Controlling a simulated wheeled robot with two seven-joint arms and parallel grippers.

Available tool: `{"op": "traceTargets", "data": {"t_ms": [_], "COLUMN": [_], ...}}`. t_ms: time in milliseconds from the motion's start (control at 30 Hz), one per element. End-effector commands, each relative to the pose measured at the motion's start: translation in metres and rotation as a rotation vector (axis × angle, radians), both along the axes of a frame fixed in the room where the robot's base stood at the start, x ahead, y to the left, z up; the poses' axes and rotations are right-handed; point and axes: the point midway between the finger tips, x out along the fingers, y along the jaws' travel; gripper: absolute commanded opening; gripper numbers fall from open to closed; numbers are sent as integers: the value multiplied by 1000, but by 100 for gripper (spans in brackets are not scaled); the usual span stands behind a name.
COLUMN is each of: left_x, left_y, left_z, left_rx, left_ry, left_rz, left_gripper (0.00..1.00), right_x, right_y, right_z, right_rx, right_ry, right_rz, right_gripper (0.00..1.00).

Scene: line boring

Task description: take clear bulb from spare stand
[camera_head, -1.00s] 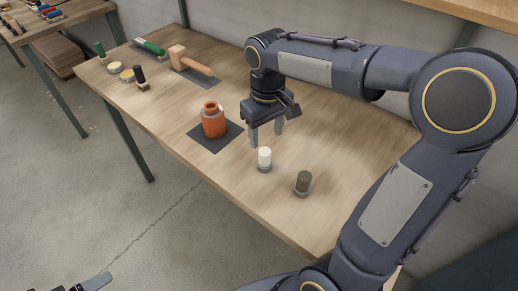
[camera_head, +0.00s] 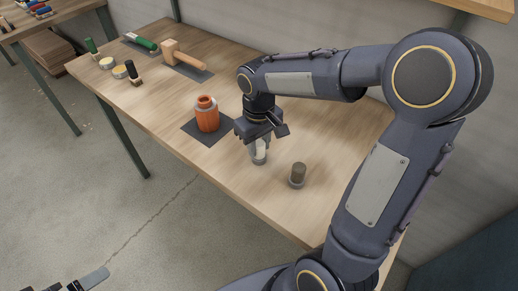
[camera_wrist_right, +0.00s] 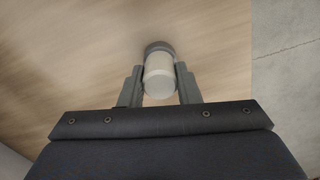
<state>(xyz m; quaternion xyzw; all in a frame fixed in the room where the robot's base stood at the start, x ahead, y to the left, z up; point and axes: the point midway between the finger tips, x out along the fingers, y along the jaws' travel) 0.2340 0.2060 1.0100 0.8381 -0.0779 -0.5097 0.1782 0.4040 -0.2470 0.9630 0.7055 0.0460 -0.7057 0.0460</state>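A pale, whitish bulb (camera_head: 260,148) stands upright in a small grey round stand (camera_head: 260,160) on the wooden table; I take it for the clear bulb. It also shows in the right wrist view (camera_wrist_right: 159,78). My right gripper (camera_head: 258,150) points down over it, with one finger on each side. In the right wrist view the gripper (camera_wrist_right: 160,75) is open, with narrow gaps between its fingers and the bulb. A dark brown bulb (camera_head: 298,171) stands in a similar stand to the right. Part of my left gripper (camera_head: 88,281) shows at the bottom left edge; its opening is unclear.
An orange jar (camera_head: 207,116) stands on a dark mat (camera_head: 190,129) left of the gripper. A wooden mallet (camera_head: 183,54), a green-handled tool (camera_head: 142,42), brushes and small tins lie farther back. The table's front right is bare.

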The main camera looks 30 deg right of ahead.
Motion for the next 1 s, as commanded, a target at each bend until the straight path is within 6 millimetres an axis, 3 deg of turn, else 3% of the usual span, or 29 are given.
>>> {"op": "traceTargets", "data": {"t_ms": [33,133,567,733,1000], "left_x": [0,0,0,0,0], "left_y": [0,0,0,0,0], "left_z": [0,0,1,2,1], "left_rx": [0,0,0,0,0], "left_ry": [0,0,0,0,0], "left_rz": [0,0,0,0,0], "left_gripper": [100,100,100,100,100], "right_x": [0,0,1,1,-15], "right_y": [0,0,0,2,47], "right_z": [0,0,11,36,90], "right_rx": [0,0,1,1,2], "right_ry": [0,0,-4,-6,-6], "right_rz": [0,0,0,2,6], "right_gripper": [21,8,7,7,7]}}
